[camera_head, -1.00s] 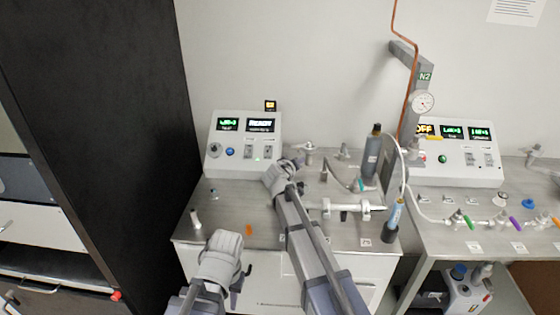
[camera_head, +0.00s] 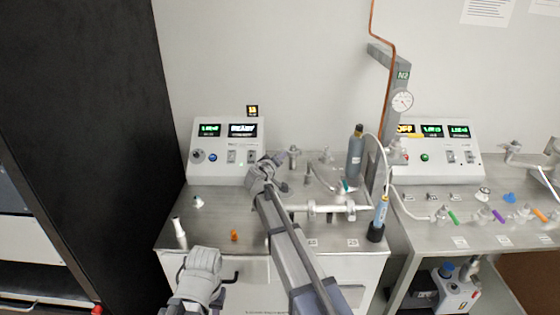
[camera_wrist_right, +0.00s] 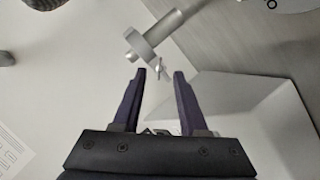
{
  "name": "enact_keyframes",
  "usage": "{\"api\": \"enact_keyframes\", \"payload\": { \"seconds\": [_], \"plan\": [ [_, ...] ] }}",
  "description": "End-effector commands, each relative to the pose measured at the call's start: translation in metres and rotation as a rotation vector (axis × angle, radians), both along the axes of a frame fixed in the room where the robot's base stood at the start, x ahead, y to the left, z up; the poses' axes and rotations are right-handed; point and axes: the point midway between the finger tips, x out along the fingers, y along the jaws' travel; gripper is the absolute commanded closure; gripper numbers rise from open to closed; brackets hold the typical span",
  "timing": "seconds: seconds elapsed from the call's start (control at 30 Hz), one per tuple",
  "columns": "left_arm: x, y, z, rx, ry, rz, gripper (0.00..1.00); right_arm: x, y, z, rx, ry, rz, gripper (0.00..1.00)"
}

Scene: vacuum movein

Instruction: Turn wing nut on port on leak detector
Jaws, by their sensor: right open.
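The leak detector (camera_head: 223,150) is a pale console with green displays at the back of a metal-topped white cabinet. My right arm reaches over the bench in front of it. My right gripper (camera_wrist_right: 159,73) is open in the right wrist view. A small metal wing nut (camera_wrist_right: 158,70) shows between its fingertips, beside a pale clamp ring (camera_wrist_right: 143,46) on a tube. I cannot tell if the fingers touch it. In the head view my right wrist hides this port. My left gripper (camera_head: 200,272) is low at the bench's front edge; its jaws are unclear.
A horizontal tube with clamps (camera_head: 325,208) and a dark grey cylinder (camera_head: 355,155) stand right of my right arm. A small orange part (camera_head: 234,235) and a white upright fitting (camera_head: 180,233) are near the front left. A black cabinet (camera_head: 80,110) bounds the left.

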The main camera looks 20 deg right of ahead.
Motion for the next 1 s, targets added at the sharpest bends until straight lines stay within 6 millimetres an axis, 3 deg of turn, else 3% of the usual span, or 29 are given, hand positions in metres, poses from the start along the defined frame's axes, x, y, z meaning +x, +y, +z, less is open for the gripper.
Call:
{"api": "enact_keyframes", "payload": {
  "seconds": [0.13,0.43,0.8,1.0],
  "plan": [
    [0.0,0.0,-0.0064,0.0,0.0,0.0,0.73,0.0171,-0.0103,-0.0066,0.002,0.0,-0.002,0.58],
    [0.0,0.0001,-0.0061,0.0,0.0,0.0,0.73,0.0187,-0.0122,-0.0064,0.001,0.0,-0.001,0.58],
    [0.0,0.0,-0.0061,0.0,0.0,0.0,0.73,0.0185,-0.0121,-0.0063,0.001,0.0,-0.001,0.99],
    [0.0,0.0,-0.0062,0.0,0.0,0.0,0.73,0.0185,-0.0121,-0.0063,0.001,0.0,-0.001,1.0]
  ]
}}
